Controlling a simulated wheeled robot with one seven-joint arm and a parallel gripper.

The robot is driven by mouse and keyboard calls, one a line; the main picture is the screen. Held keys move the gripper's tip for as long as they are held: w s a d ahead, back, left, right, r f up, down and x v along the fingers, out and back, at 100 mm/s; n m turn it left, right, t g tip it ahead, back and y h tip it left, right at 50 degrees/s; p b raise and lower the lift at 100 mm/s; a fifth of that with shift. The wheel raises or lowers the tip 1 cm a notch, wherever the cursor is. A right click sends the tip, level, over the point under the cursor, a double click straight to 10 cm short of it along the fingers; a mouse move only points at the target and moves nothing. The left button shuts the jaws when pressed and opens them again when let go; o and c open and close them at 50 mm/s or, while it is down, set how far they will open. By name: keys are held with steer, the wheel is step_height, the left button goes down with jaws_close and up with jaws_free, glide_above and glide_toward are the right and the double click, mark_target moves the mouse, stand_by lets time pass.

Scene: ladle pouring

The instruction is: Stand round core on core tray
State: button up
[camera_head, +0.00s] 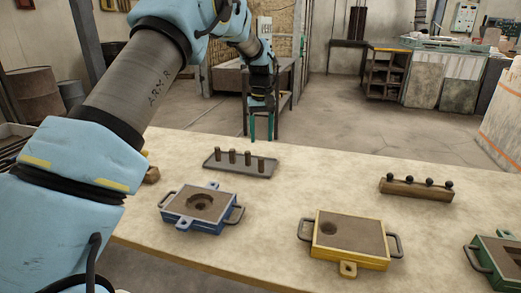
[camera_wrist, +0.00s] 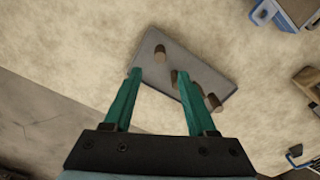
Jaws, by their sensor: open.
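The core tray (camera_head: 236,171) is a flat grey plate on the table, left of centre in the head view. Several brown cylindrical cores (camera_head: 232,156) stand upright on it in a row. I cannot tell which one is the round core. The tray (camera_wrist: 200,62) also shows in the wrist view. One core (camera_wrist: 160,53) there lies ahead of the fingertips, and others are partly hidden by the right finger. My gripper (camera_head: 261,128) has green fingers pointing down, above and behind the tray. In the wrist view the fingers (camera_wrist: 159,75) are apart with nothing between them.
A blue mould box (camera_head: 181,218) with a round hollow stands in front of the tray. A yellow mould box (camera_head: 340,255) and a green one (camera_head: 497,270) stand to the right. A wooden block (camera_head: 412,190) with black knobs is at the right. The table between is clear.

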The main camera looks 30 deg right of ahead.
steer(key=shift+r, duration=0.4)
steer(key=s+a+r+n, duration=0.1)
steer(key=a, duration=1.2)
steer(key=s+a+r, duration=0.1)
steer(key=a+r, duration=0.1)
steer(key=a, duration=1.2)
steer(key=s+a+f+n+t, duration=0.1)
steer(key=s+a+f, duration=0.1)
steer(key=s+a, duration=1.3)
steer(key=shift+a+f+t, duration=0.15)
steer(key=shift+a+t, duration=0.15)
steer(key=shift+a, duration=0.25)
